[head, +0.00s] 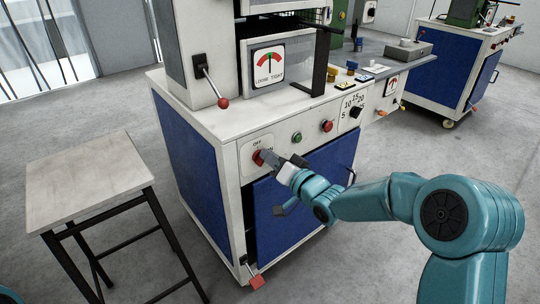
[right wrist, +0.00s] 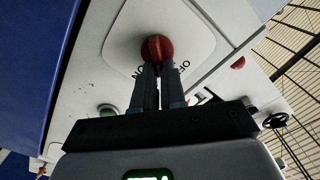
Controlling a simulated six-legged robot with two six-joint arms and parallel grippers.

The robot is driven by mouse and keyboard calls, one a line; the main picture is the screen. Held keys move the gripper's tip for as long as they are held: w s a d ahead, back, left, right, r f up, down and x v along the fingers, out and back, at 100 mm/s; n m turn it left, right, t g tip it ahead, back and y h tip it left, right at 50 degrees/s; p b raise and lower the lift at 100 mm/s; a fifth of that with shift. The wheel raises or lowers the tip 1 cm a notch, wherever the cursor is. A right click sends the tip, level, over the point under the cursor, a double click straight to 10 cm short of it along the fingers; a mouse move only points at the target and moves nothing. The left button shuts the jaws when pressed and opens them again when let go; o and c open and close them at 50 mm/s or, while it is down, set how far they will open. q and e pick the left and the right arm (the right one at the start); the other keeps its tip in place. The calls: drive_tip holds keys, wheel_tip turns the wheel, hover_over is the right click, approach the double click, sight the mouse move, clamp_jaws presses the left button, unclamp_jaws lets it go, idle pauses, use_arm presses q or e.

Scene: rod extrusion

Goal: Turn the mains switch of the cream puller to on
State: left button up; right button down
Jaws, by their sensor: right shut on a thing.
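The cream puller (head: 215,135) is a cream and blue machine in the middle of the head view. Its mains switch is a red knob (head: 258,157) on a white plate marked OFF and ON, at the left of the front panel. My right gripper (head: 268,157) reaches it from the right. In the right wrist view the red knob (right wrist: 157,47) sits between the tips of my right gripper (right wrist: 158,70), which is shut on it. The fingers partly hide the knob and its lettering, so its exact setting is unclear. My left gripper is not in view.
To the right on the panel are a green button (head: 297,137), a red button (head: 327,126) and a black dial (head: 356,112). A lever with a red ball (head: 223,103) hangs above. A small table (head: 85,180) stands left.

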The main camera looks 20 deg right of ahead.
drive_tip(key=shift+d+f+m+p, duration=0.15)
drive_tip(key=shift+m+p, duration=0.35)
drive_tip(key=shift+m, duration=1.1)
drive_tip(key=shift+f+m+p, duration=0.3)
drive_tip(key=shift+m+p, duration=0.25)
drive_tip(key=shift+m, duration=1.05)
drive_tip(key=shift+d+f+m+p, duration=0.15)
drive_tip(key=shift+m+p, duration=0.35)
drive_tip(key=shift+m, duration=1.1)
drive_tip(key=shift+f, duration=0.1)
drive_tip(key=c, duration=1.2)
unclamp_jaws()
drive_tip(key=p+v, duration=0.2)
drive_tip(key=v, duration=1.4)
drive_tip(key=shift+s, duration=0.1)
